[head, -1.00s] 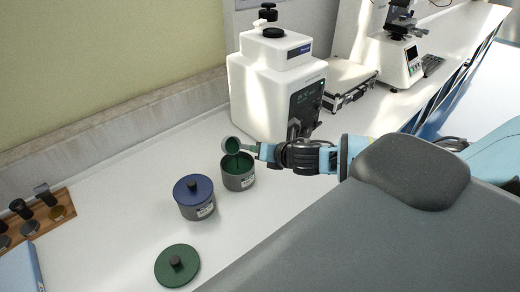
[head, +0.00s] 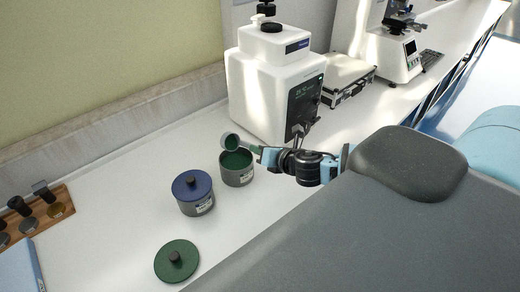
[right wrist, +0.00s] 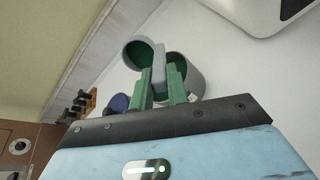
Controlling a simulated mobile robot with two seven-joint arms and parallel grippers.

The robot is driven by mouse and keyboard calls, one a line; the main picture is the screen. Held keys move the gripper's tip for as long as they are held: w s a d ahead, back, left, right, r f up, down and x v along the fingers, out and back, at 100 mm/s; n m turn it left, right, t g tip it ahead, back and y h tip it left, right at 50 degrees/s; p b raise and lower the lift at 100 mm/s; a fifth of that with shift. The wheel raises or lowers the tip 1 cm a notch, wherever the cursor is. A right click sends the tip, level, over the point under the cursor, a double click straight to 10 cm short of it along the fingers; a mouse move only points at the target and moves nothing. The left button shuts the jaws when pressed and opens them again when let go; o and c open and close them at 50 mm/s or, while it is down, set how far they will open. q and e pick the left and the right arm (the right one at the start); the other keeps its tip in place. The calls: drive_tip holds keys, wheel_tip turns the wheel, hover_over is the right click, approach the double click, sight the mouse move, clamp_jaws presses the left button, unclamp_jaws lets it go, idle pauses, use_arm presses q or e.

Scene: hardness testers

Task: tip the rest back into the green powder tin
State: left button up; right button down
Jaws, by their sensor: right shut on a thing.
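The green powder tin (head: 238,178) is a grey, open, round tin with green powder inside, standing on the white bench. My right gripper (head: 262,154) is shut on the handle of a grey scoop (head: 229,141). The scoop's cup is tilted over the tin's rim, and green shows inside it. In the right wrist view, the scoop's handle (right wrist: 158,66) lies between my green fingers (right wrist: 161,88), and the tin (right wrist: 194,84) shows behind them. I cannot tell how much powder is in the cup. A green lid (head: 177,262) lies on the bench. My left gripper is out of view.
A grey tin with a blue lid (head: 193,193) stands close to the left of the green powder tin. A white tester (head: 275,90) stands behind. A wooden rack (head: 62,208) is at far left. The bench between the green lid and rack is clear.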

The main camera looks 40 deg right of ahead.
drive_tip(key=shift+f, duration=0.1)
idle(0.3)
drive_tip(key=shift+s+f+t, duration=0.15)
drive_tip(key=shift+f+t, duration=0.25)
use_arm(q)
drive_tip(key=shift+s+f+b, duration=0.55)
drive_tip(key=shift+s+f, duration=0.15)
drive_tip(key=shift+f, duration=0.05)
use_arm(e)
drive_tip(key=shift+f+t, duration=0.15)
drive_tip(key=shift+t, duration=0.15)
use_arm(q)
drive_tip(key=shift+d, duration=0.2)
use_arm(e)
drive_tip(key=shift+s, duration=0.1)
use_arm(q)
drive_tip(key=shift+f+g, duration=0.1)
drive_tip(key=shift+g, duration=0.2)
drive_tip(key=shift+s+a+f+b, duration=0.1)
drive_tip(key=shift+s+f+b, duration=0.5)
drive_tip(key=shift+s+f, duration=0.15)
use_arm(e)
drive_tip(key=shift+f+t, duration=0.3)
drive_tip(key=shift+f, duration=0.05)
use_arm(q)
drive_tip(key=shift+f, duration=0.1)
use_arm(e)
drive_tip(key=shift+s, duration=0.1)
